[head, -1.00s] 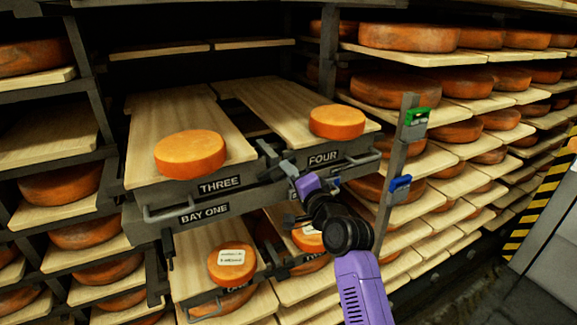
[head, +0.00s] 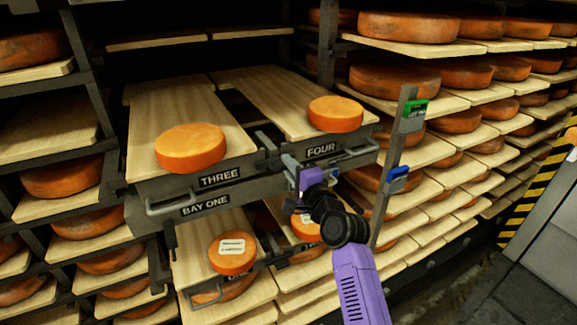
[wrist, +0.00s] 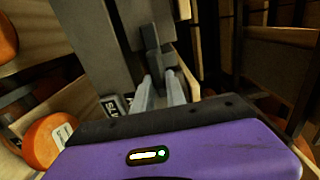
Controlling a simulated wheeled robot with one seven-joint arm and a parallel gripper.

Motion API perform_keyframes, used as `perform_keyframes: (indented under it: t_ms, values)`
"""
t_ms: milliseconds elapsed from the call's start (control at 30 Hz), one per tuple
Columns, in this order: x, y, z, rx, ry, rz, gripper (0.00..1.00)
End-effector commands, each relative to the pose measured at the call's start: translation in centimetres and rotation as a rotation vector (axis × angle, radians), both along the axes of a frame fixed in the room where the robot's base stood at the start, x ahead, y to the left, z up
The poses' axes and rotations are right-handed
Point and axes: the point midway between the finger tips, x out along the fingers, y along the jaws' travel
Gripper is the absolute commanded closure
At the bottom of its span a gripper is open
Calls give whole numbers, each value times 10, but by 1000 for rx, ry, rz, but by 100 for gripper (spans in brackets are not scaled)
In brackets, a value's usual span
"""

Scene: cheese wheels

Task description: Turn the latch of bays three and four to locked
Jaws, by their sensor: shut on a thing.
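Drawer bays THREE (head: 222,179) and FOUR (head: 320,149) stand side by side, labelled in white on black. The dark latch (head: 268,150) sits between their fronts. My gripper (head: 290,166) is at the latch, just left of and below the FOUR label. In the wrist view my gripper's two pale fingers (wrist: 161,88) are shut on the dark grey latch bar (wrist: 151,38), which stands up between them. The fingers and purple wrist partly hide the latch in the head view, so its exact angle is hard to tell.
Orange cheese wheels lie on the boards of bay three (head: 190,148) and bay four (head: 335,114). An upright post (head: 392,160) with a green tag (head: 413,115) and a blue tag (head: 396,179) stands close right of my arm. BAY ONE (head: 205,207) is below.

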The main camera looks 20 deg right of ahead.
Motion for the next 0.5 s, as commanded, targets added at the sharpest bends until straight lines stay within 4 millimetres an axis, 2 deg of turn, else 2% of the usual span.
perform_keyframes:
  t_ms: [100,133,233,500]
  values:
    - [0,-1,0,2,0,-2,100]
    - [0,-1,0,2,0,-2,80]
    - [0,-1,0,1,0,-1,62]
    - [0,0,0,0,1,0,62]
